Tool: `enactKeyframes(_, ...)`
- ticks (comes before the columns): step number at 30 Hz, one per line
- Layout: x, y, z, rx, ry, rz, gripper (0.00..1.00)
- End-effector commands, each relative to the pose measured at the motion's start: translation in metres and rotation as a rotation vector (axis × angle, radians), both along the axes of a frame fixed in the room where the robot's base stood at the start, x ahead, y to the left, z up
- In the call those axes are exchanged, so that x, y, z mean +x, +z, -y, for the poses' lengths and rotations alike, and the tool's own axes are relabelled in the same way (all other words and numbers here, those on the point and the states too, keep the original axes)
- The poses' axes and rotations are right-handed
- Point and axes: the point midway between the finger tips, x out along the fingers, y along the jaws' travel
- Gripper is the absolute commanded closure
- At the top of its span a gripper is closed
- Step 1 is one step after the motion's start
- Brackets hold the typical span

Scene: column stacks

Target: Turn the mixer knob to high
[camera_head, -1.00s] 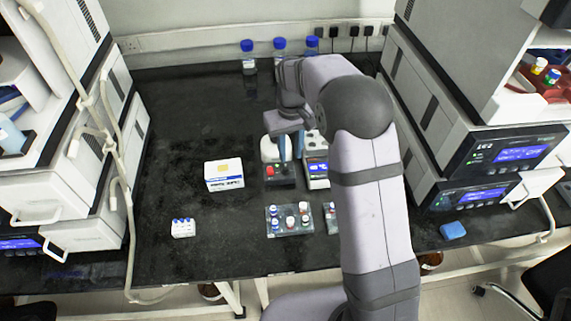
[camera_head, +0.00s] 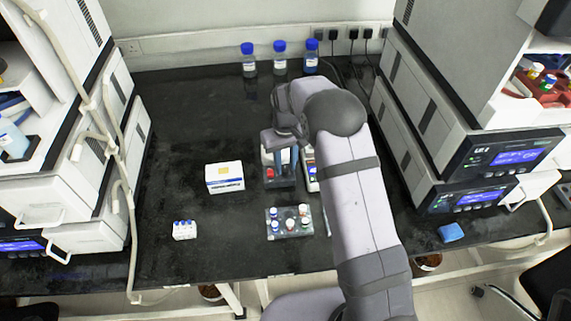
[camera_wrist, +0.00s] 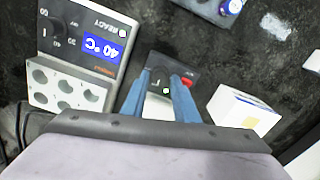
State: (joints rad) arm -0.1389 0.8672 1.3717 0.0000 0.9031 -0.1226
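The mixer is the small dark device with a red button; its panel (camera_wrist: 160,73) shows in the wrist view beyond my fingertips, with a white part below. In the head view its dark front (camera_head: 280,182) is partly covered by my gripper (camera_head: 285,172). In the wrist view my gripper (camera_wrist: 160,80) has its two blue fingers apart, one on each side of the dark knob area. A small green light shows between the fingers. I cannot tell whether the fingers touch the knob or which way it points.
A heating block (camera_wrist: 85,50) showing 40 °C stands close beside the mixer. A white box (camera_head: 224,176) is left of it, a vial rack (camera_head: 289,222) in front, and blue-capped bottles (camera_head: 280,60) behind.

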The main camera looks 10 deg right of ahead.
Motion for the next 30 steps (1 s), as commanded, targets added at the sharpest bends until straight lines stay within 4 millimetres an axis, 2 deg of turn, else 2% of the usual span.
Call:
enactKeyframes(6, -0.0001, -0.0121, 0.0000, 0.000, 0.000, 0.000, 0.73)
enactKeyframes(14, -0.0001, -0.0134, 0.0000, 0.000, 0.000, 0.001, 0.73)
enactKeyframes(18, -0.0001, -0.0132, 0.0000, 0.000, 0.000, 0.000, 1.00)
enactKeyframes(30, 0.0001, -0.0129, 0.0002, 0.000, -0.044, 0.001, 1.00)
